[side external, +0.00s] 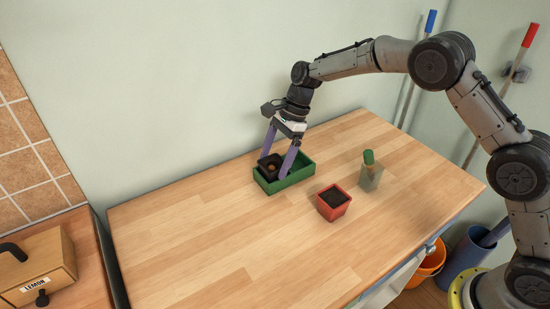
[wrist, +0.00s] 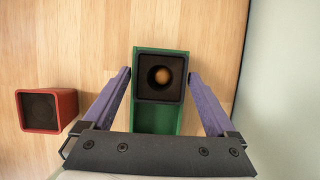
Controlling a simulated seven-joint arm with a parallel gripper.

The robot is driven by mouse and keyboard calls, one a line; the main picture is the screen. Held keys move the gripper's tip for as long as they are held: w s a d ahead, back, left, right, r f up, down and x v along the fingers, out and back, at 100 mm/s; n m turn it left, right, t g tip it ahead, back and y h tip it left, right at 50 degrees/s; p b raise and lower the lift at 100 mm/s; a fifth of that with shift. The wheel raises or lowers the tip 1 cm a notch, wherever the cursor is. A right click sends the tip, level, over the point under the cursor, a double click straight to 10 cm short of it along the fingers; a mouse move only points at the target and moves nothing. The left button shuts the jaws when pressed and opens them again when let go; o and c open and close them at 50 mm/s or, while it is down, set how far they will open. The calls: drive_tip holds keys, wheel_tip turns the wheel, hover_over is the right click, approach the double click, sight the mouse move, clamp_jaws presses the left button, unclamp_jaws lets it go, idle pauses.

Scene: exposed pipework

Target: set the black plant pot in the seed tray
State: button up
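The black plant pot (side external: 270,166) sits upright at the left end of the green seed tray (side external: 293,179), within its walls. In the wrist view the pot (wrist: 160,92) covers the tray's far end, and the tray's bare near part (wrist: 156,120) shows below it. A round brownish thing shows inside the pot. My gripper (side external: 275,163) is low over the tray, with one purple finger on each side of the pot. In the wrist view the fingertips (wrist: 160,73) stand slightly apart from the pot's sides, so the gripper looks open. The pot's base is hidden.
A red pot (side external: 333,202) with dark filling stands right of the tray. A clear bottle with a green top (side external: 370,171) stands behind it. The wooden table (side external: 210,240) is clear at the front and left. The wall runs close behind the tray.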

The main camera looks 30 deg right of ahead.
drive_tip(key=shift+o, duration=0.2)
drive_tip(key=shift+r, duration=0.25)
drive_tip(key=s+d+r+n+t, duration=0.1)
drive_tip(key=s+d+r+n, duration=0.15)
drive_tip(key=r, duration=0.55)
drive_tip(key=s+d+r+n, duration=0.1)
drive_tip(key=s+d+r, duration=0.3)
drive_tip(key=r, duration=0.5)
drive_tip(key=s+d+r+n+t+h, duration=0.25)
drive_tip(key=s+n, duration=0.25)
drive_tip(key=s, duration=0.5)
drive_tip(key=s+d+r+n+t+h, duration=0.1)
drive_tip(key=s+d+n, duration=0.3)
drive_tip(key=s, duration=0.6)
drive_tip(key=s+d+f+n, duration=0.1)
drive_tip(key=s+f+n, duration=0.1)
drive_tip(key=s, duration=0.3)
drive_tip(key=s+d+f+n+t, duration=0.1)
drive_tip(key=s+f+n, duration=0.2)
drive_tip(key=s, duration=0.2)
drive_tip(key=shift+s+d+f+h, duration=0.15)
drive_tip(key=shift+s+f+h, duration=0.1)
drive_tip(key=shift+h, duration=0.2)
drive_tip(key=shift+n, duration=0.25)
